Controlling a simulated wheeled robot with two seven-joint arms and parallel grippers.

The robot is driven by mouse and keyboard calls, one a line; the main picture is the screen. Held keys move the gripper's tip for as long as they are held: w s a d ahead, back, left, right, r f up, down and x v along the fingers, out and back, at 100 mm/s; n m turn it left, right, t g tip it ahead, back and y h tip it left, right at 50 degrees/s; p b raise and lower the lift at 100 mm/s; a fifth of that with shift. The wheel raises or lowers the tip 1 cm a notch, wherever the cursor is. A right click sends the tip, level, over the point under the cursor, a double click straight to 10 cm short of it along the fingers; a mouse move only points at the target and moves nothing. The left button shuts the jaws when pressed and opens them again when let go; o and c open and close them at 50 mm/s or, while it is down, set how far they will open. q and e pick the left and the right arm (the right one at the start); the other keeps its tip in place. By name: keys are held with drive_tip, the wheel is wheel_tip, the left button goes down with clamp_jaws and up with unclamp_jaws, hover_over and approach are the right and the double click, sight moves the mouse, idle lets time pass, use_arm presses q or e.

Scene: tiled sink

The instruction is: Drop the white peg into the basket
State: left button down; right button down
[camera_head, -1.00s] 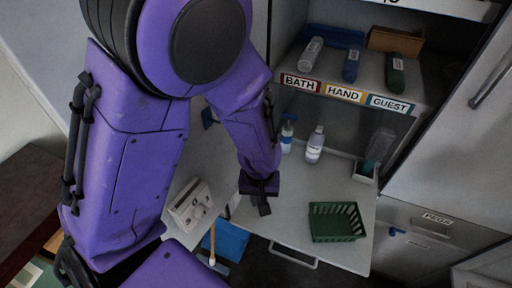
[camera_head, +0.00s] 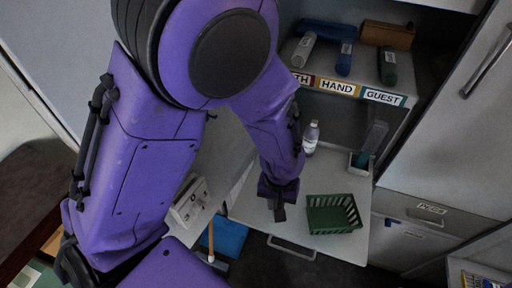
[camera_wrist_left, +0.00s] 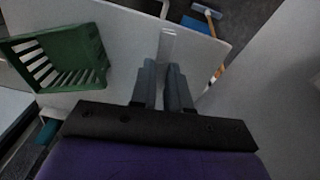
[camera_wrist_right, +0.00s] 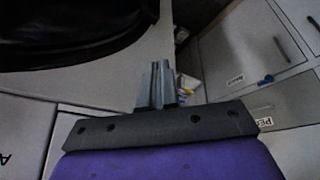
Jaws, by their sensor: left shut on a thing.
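The green slatted basket (camera_head: 322,228) stands on the light-coloured shelf. It also shows at the left of the left wrist view (camera_wrist_left: 92,42). My left gripper (camera_head: 279,213) is just left of the basket, outside its rim. In the left wrist view, my left gripper (camera_wrist_left: 166,75) is shut on the white peg (camera_wrist_left: 167,46), whose pale end sticks out past the fingertips. The peg cannot be made out in the head view. My right gripper (camera_wrist_right: 158,75) shows only in its own wrist view, with its fingers together and nothing visible between them.
A white bottle (camera_head: 311,138) and a small white holder (camera_head: 361,163) stand behind the basket. A shelf with labels (camera_head: 338,87) and rolled items is above. A white switch box (camera_head: 190,203) and a blue dustpan (camera_head: 229,237) are left of the shelf. My left arm hides much.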

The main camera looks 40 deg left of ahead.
use_arm(q)
drive_tip(key=w+d+r+m, duration=0.7)
drive_tip(key=w+d, duration=0.5)
wheel_tip(320, 180, down, 6)
drive_tip(key=shift+s, duration=0.3)
drive_tip(key=c, duration=1)
unclamp_jaws()
